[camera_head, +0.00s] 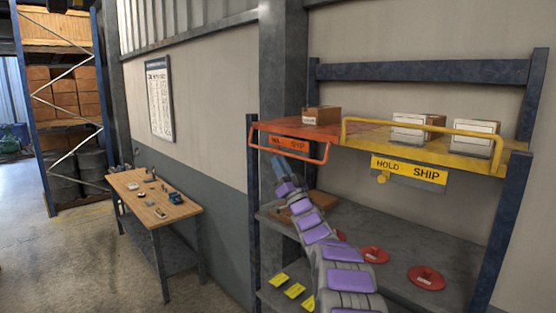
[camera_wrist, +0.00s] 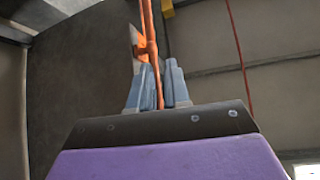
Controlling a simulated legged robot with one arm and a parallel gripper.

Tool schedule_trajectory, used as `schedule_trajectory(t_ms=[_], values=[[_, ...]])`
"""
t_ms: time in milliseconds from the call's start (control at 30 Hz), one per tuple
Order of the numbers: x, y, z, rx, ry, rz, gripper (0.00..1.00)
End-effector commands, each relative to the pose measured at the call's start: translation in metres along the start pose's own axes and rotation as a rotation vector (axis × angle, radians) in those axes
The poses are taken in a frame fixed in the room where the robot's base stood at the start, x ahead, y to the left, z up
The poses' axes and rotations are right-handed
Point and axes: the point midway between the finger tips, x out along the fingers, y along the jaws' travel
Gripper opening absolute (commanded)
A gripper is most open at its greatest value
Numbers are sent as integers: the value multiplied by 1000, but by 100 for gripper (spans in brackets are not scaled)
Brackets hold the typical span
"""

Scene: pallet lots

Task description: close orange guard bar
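The orange guard bar (camera_head: 303,154) hangs down in front of the orange left section of the upper shelf (camera_head: 300,127), in the head view. My gripper (camera_head: 277,160) is at the left part of this bar, reaching up from below. In the wrist view the orange bar (camera_wrist: 151,48) runs down between the two fingers of my gripper (camera_wrist: 162,82). The fingers are close together on either side of the bar and appear shut on it. The exact contact is hard to see.
A raised yellow guard bar (camera_head: 425,126) fronts the yellow shelf section, above a HOLD SHIP sign (camera_head: 409,170). Boxes stand on the upper shelf. Red round items (camera_head: 427,277) lie on the grey lower shelf (camera_head: 400,262). A wooden workbench (camera_head: 150,197) stands to the left, with open floor beyond.

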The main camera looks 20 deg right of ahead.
Motion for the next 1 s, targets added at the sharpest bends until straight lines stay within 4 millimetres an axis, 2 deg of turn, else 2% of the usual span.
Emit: schedule_trajectory(t_ms=[33, 100, 467, 733, 1000], values=[[11, -4, -15, -9, 26, -12, 23], [15, -6, -18, -11, 30, -14, 23], [19, -15, -14, -12, 23, -15, 23], [16, -9, -12, -9, 20, -11, 0], [15, -8, -12, -8, 18, -10, 0]])
